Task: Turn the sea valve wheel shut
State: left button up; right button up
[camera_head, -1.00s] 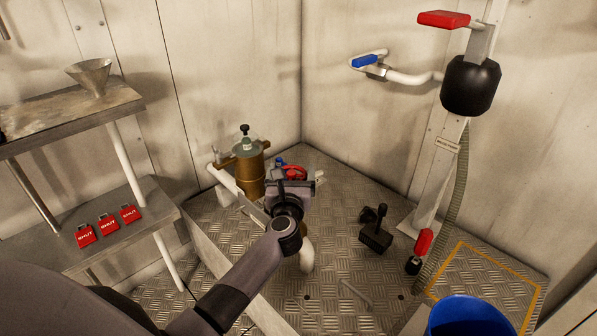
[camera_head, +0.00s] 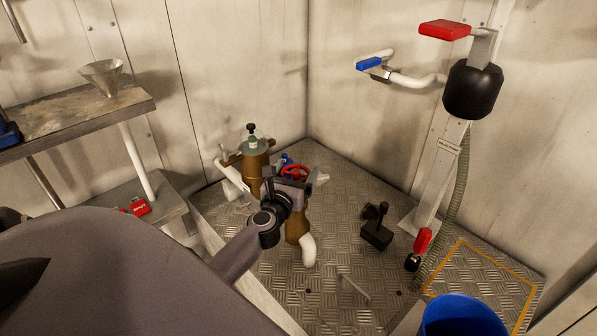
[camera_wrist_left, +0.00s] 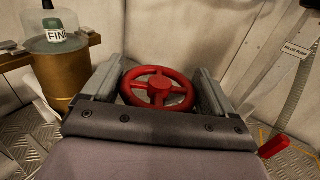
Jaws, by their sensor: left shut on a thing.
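The red sea valve wheel (camera_head: 295,170) sits low in the back corner, beyond my left gripper (camera_head: 292,183). In the left wrist view the wheel (camera_wrist_left: 158,86) faces me, with its hub and spokes showing. The two grey fingers of my left gripper (camera_wrist_left: 157,76) lie on either side of the rim, and the gripper is shut on the wheel. The palm hides the area below it. A brown valve body (camera_head: 297,228) with a white pipe elbow shows under the gripper. My right gripper is not in view.
A brass strainer (camera_head: 256,168) stands close left of the gripper. A shelf (camera_head: 100,110) with a funnel is at left. A black pedal-like part (camera_head: 377,232), a red-handled valve (camera_head: 422,241) and a blue bucket (camera_head: 465,315) are at right. Some plate floor between is clear.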

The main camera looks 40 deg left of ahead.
pick_arm(q)
jog(key=o, duration=1.3)
jog(key=shift+s, duration=0.1)
jog(key=shift+p+v, duration=0.4)
jog(key=shift+v, duration=3.15)
